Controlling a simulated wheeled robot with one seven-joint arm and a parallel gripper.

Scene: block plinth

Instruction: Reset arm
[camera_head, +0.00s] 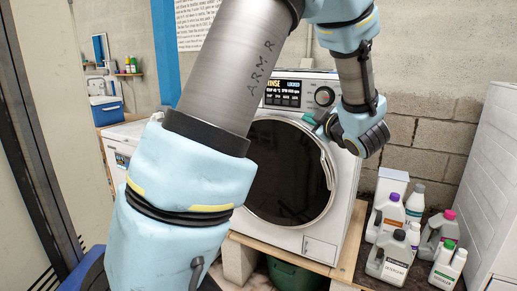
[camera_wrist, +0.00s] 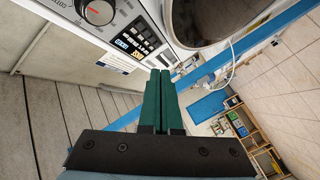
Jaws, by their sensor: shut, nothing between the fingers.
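My arm crosses the head view from the lower left to the top, then bends down in front of the washing machine (camera_head: 318,243). My gripper (camera_head: 309,119) is small in that view, near the top right of the round door (camera_head: 285,175), mostly hidden by my wrist. In the wrist view, the green fingers of my gripper (camera_wrist: 160,74) lie together with only a thin seam between them. They hold nothing. I cannot tell whether the fingertips touch the machine's front.
The washing machine stands on a wooden plinth (camera_head: 283,252). Several bottles (camera_head: 393,262) and a white box (camera_head: 390,184) are at the right, beside a white cabinet (camera_head: 493,170). A blue cooler (camera_head: 106,110) is at the back left. The wrist view also shows the control knob (camera_wrist: 97,12).

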